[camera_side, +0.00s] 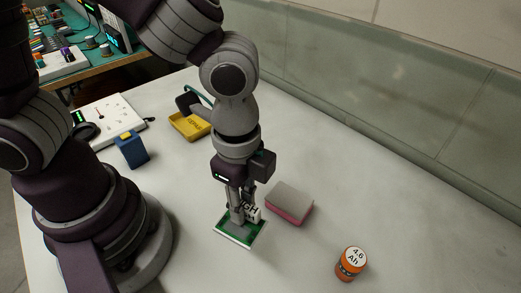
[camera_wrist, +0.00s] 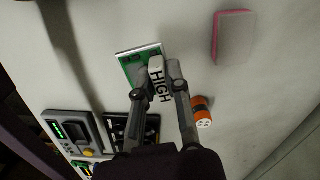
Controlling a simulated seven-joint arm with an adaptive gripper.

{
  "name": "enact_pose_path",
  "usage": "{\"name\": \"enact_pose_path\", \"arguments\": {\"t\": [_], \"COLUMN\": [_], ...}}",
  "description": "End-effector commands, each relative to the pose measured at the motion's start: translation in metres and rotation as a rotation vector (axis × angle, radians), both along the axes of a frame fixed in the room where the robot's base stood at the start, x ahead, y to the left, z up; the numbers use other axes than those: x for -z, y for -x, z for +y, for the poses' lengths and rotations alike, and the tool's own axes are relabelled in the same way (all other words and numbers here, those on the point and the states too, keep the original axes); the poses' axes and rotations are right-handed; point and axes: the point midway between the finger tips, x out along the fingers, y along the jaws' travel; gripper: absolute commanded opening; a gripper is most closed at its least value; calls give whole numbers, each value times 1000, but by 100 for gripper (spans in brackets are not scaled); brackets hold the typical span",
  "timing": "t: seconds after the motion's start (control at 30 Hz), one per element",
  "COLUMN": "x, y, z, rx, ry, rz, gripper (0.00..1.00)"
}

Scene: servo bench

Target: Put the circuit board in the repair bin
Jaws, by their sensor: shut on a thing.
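The green circuit board (camera_side: 225,231) lies flat in the side view, right under my gripper (camera_side: 243,213); I cannot tell whether it touches the table. It also shows in the wrist view (camera_wrist: 133,64), just beyond the fingertips. My gripper (camera_wrist: 167,75) points down and is shut on a pale block marked HIGH (camera_wrist: 158,88). The block stands over the board; I cannot tell whether it is part of it. The fingers and block hide part of the board. A yellow tray (camera_side: 188,126) with small unreadable lettering stands behind and left of my gripper. No label reading repair bin is legible.
A grey and pink block (camera_side: 289,203) lies close to the right of the board. An orange battery (camera_side: 351,263) marked 4.6 Ah stands at front right. A blue box (camera_side: 131,149) and a white meter panel (camera_side: 107,116) are at left. The right side is mostly clear.

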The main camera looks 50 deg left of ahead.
Motion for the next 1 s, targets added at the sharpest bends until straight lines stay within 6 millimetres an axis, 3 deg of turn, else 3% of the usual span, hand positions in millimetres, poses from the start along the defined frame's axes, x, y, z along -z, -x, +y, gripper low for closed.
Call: {"name": "enact_pose_path", "arguments": {"t": [0.13, 0.27, 0.4, 0.5, 0.67, 0.77, 1.0], "x": [9, 18, 27, 32, 36, 38, 45], "y": [-26, -34, -19, -2, 20, 21, -28], "z": [56, 116, 179, 210, 235, 243, 284], "rx": [-275, -553, -864, -1047, -1220, -1260, -1263], "ry": [-2, -2, 0, 2, 4, 3, 3], "rz": [3, 3, 6, 5, 2, 2, 1], "gripper": [0, 0, 0, 0, 0, 0, 0]}}
